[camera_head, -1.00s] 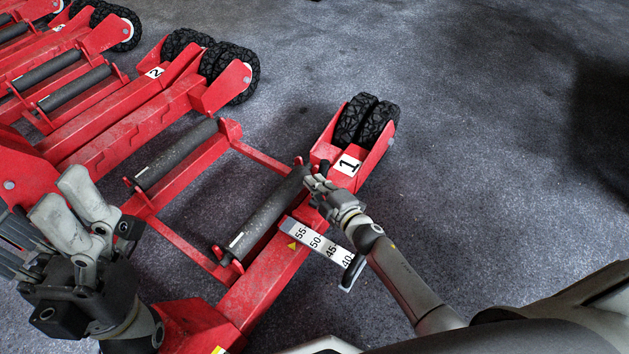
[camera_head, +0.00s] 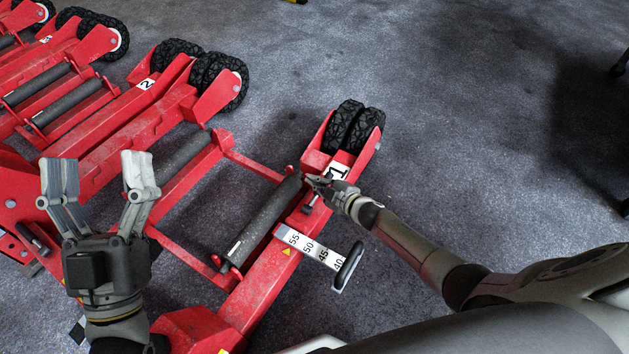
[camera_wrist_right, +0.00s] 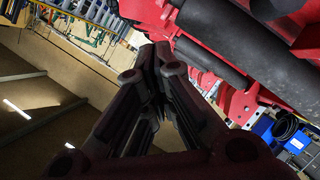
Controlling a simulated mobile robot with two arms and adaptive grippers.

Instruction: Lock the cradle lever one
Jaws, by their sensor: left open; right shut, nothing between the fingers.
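The red trolley jack marked 1 (camera_head: 262,290) lies across the middle of the head view. Its number plate (camera_head: 340,171) is near the wheels. A small lever with a dark end (camera_head: 309,206) shows on the red arm just below that plate, beside my right gripper (camera_head: 314,182). That gripper is shut and empty, its tips close to the lever; whether they touch it I cannot tell. The shut fingers also show in the right wrist view (camera_wrist_right: 158,62). My left gripper (camera_head: 98,166) is open and empty, fingers up, at the left.
A scale bar (camera_head: 309,248) with a black handle (camera_head: 348,266) sticks out of the jack's right side. Dark rollers (camera_head: 262,222) lie in its frame. A red jack marked 2 (camera_head: 130,105) stands at upper left.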

